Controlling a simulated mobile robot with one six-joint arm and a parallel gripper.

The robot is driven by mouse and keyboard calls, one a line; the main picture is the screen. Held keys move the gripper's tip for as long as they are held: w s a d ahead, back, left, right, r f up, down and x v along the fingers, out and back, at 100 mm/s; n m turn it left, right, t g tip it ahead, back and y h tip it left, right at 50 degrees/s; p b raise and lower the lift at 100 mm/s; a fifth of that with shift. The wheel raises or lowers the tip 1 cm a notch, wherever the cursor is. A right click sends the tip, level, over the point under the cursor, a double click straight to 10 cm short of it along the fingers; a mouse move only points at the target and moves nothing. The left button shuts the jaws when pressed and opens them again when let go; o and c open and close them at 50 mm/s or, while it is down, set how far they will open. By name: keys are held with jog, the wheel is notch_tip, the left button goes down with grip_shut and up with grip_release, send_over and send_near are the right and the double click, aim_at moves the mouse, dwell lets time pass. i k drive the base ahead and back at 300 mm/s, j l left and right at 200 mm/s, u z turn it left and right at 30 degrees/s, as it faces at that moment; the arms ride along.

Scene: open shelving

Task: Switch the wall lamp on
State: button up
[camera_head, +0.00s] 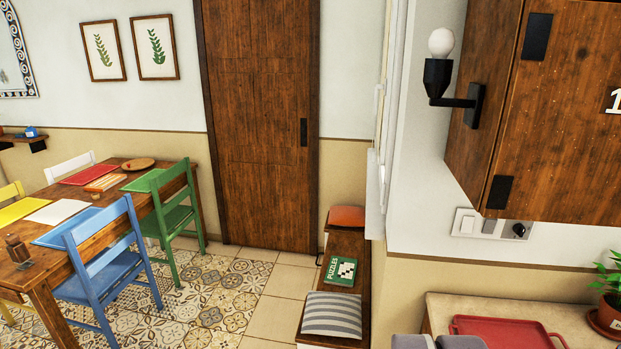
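The wall lamp (437,78) is at the upper right, a black holder on a short arm with a round white bulb (441,42). Its black plate is fixed to the side of a wooden wall cabinet. The bulb looks pale and casts no visible glow. A switch panel (478,223) is on the white wall below the cabinet. It has a white rocker (466,224), a grey part (490,226) and a round black knob or socket (519,230). Which part works the lamp cannot be told. My gripper does not show.
The wooden cabinet (560,120) overhangs the panel. Below is a counter (435,303) with a red tray (505,330) and a potted plant (610,310). Two grey shapes at the bottom edge are unclear. A bench (345,243) stands left. A dining table (125,187) with chairs is farther left.

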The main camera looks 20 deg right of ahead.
aim_at(467, 225)
jog(key=k+l+z, duration=0.1)
jog(key=z, duration=1.4)
jog(key=j+z, duration=0.1)
jog(key=i+j, duration=0.05)
jog(key=j, duration=0.05)
